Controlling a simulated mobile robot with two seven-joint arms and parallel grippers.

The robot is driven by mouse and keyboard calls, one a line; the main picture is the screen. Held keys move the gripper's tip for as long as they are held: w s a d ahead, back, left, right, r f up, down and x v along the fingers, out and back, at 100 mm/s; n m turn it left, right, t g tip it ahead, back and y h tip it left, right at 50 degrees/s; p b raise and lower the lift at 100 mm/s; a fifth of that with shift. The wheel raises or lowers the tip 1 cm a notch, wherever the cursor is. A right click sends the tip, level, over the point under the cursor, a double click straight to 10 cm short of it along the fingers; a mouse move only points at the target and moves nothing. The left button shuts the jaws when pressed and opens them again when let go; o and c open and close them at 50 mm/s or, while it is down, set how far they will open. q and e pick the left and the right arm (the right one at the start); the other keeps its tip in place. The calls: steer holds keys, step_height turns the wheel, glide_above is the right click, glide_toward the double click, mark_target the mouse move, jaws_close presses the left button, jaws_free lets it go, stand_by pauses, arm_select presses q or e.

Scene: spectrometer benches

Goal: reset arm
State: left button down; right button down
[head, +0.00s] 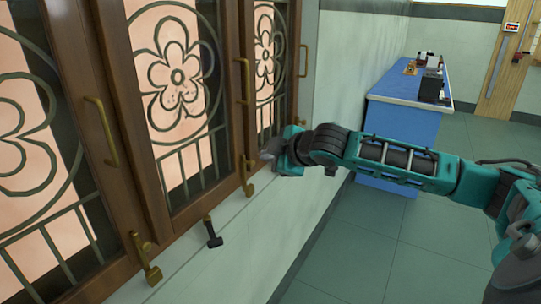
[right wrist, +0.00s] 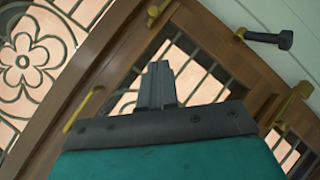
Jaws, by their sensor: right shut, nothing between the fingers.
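My right arm reaches in from the right in the head view. Its right gripper (head: 268,154) is in front of the window wall, close to the dark wooden window frames (head: 135,110). In the right wrist view the fingers of this gripper (right wrist: 158,70) are together, with nothing between them. Window panes with flower grilles show behind the fingers. I cannot tell whether the fingertips touch the frame. My left gripper is not in view.
Brass handles (head: 102,131) and brass latches (head: 146,262) stick out from the frames. A black lever (head: 212,233) juts from the sill. A blue bench (head: 400,116) with small equipment (head: 432,84) stands behind my arm. Green floor (head: 365,245) is clear below it.

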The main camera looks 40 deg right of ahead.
stand_by(0.4)
steer(key=s+a+f+m+y, duration=0.2)
steer(key=s+a+f, duration=0.5)
steer(key=f, duration=0.4)
steer(key=s+a+f+m+y, duration=0.2)
steer(key=s+a+f, duration=0.2)
steer(key=a+f, duration=0.7)
steer(key=s+a+f+m+g+h, duration=0.1)
steer(key=s+f+m, duration=0.3)
steer(key=s+f, duration=0.4)
steer(key=s+a+h, duration=0.1)
steer(key=s, duration=0.2)
steer(key=shift+s+m, duration=0.3)
steer(key=shift+s, duration=0.05)
